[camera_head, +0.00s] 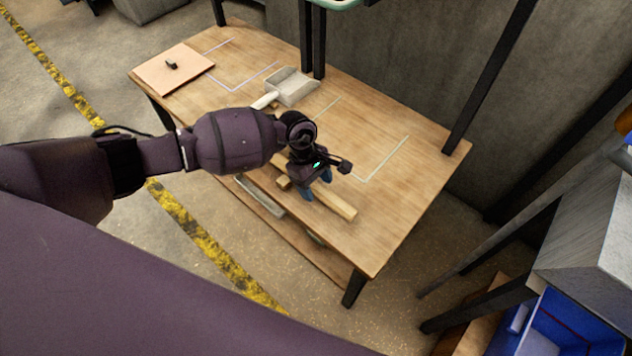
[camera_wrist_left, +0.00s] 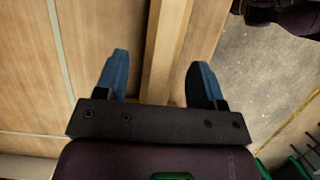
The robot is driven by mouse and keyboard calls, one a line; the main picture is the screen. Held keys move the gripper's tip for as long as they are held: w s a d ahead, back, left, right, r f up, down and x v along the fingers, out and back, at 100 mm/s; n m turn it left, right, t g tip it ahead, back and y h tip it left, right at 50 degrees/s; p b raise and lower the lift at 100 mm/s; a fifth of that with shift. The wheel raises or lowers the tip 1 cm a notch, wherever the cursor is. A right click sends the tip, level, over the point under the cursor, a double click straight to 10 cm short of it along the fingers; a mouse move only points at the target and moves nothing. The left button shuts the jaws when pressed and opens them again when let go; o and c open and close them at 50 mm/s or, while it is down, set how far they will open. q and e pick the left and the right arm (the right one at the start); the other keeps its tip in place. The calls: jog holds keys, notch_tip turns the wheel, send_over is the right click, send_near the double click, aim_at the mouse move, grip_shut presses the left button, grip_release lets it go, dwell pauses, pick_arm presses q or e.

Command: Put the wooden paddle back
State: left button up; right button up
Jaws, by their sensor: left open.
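A long, pale, square-edged wooden bar (camera_head: 335,201), which looks like the wooden paddle, lies along the front edge of the wooden table (camera_head: 390,215). Its far part is hidden behind my left arm and gripper. My left gripper (camera_head: 317,186) is open, pointing down over the bar, with its blue fingers on either side. In the left wrist view the bar (camera_wrist_left: 165,50) runs between the spread fingers (camera_wrist_left: 160,63), with a visible gap to each. A small wooden block (camera_head: 283,183) sits beside the bar. My right gripper is not in view.
A grey scoop (camera_head: 290,86) with a pale handle stands at the table's back. A pinkish board (camera_head: 171,68) with a black knob lies at the far left. Pale outlines mark the tabletop. Black posts rise behind it. A blue bin (camera_head: 570,325) stands lower right.

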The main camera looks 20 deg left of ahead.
pick_arm(q)
jog(key=p+v, duration=0.1)
jog(key=v, duration=0.8)
jog(key=shift+r+p, duration=0.3)
jog(key=shift+r, duration=0.05)
jog(key=shift+w+a+r, duration=0.1)
jog(key=shift+a+r, duration=0.1)
jog(key=shift+r, duration=0.4)
